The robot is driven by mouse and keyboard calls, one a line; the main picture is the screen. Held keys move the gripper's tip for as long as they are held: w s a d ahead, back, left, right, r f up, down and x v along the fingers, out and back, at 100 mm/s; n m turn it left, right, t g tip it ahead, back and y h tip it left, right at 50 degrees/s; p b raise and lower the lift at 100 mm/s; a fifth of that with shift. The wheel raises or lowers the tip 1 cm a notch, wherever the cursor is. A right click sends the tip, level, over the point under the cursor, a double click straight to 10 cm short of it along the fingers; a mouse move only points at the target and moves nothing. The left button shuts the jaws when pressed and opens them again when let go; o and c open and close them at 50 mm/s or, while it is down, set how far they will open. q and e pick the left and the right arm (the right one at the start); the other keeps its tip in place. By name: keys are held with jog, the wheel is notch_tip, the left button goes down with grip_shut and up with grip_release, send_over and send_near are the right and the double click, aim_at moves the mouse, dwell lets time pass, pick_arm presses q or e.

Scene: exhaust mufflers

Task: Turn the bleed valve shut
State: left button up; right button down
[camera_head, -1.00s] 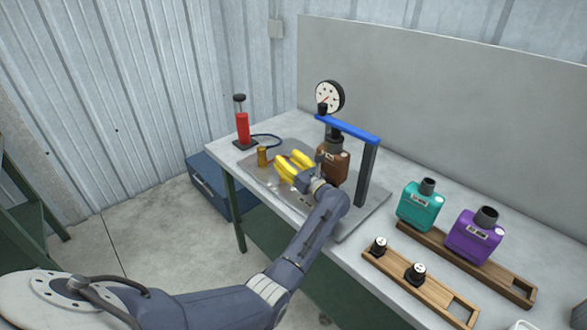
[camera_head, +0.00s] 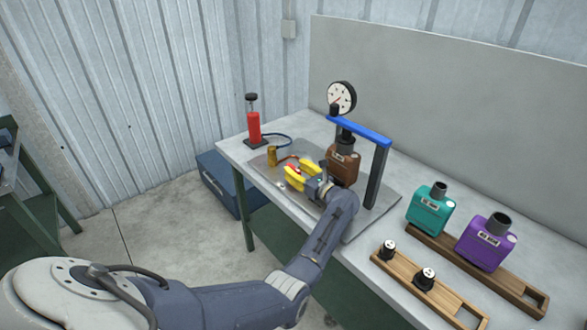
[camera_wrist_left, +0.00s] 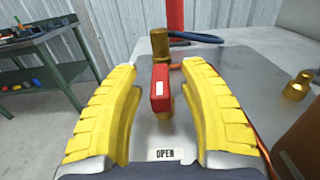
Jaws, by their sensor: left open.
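The bleed valve's red handle (camera_wrist_left: 160,88) with a white mark stands between my left fingers in the wrist view, pointing away from me towards a brass cylinder (camera_wrist_left: 160,43). An OPEN label (camera_wrist_left: 165,154) lies on the plate nearer me. My left gripper (camera_head: 295,172) is open, with yellow fingers on either side of the handle and a gap on both sides. In the head view the fingers partly hide the valve. A brown muffler (camera_head: 342,166) stands beside the gripper under the blue bar. My right gripper is out of view.
The blue-topped frame (camera_head: 360,131) and dial gauge (camera_head: 341,97) rise close to my left wrist. A red pump (camera_head: 253,127) with a blue hose stands behind. Teal (camera_head: 428,212) and purple (camera_head: 485,242) mufflers and a wooden rack (camera_head: 455,301) stand to the right. A brass fitting (camera_wrist_left: 298,86) is right of the fingers.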

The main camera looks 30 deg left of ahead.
pick_arm(q)
jog(key=shift+w+a, duration=0.15)
jog(key=shift+a, duration=0.45)
grip_shut()
